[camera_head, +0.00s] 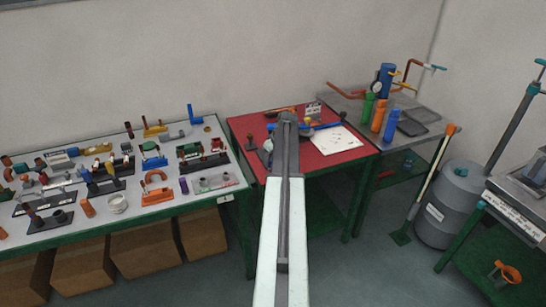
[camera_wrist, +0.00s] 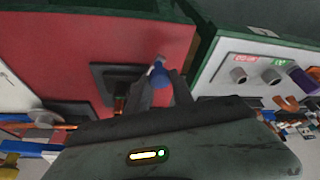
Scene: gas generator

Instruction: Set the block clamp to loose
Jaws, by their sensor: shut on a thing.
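In the wrist view my gripper (camera_wrist: 161,90) is shut on a small blue-tipped part (camera_wrist: 158,74) that stands up between its fingers. This part looks like a lever or handle, but I cannot tell whether it belongs to the block clamp. A dark rectangular block (camera_wrist: 108,75) lies on the red table top (camera_wrist: 75,45) just left of the fingers, with a copper-coloured piece at its near edge. In the head view my arm reaches over the red table (camera_head: 335,152) and hides the gripper and what it holds. The clamp's setting cannot be read.
A white sheet (camera_head: 335,140) and a blue bar (camera_head: 320,127) lie on the red table. A white table (camera_head: 150,190) full of parts stands left. A grey bench (camera_head: 345,106) with bottles stands behind right. A grey barrel (camera_head: 450,205) stands on the floor at right.

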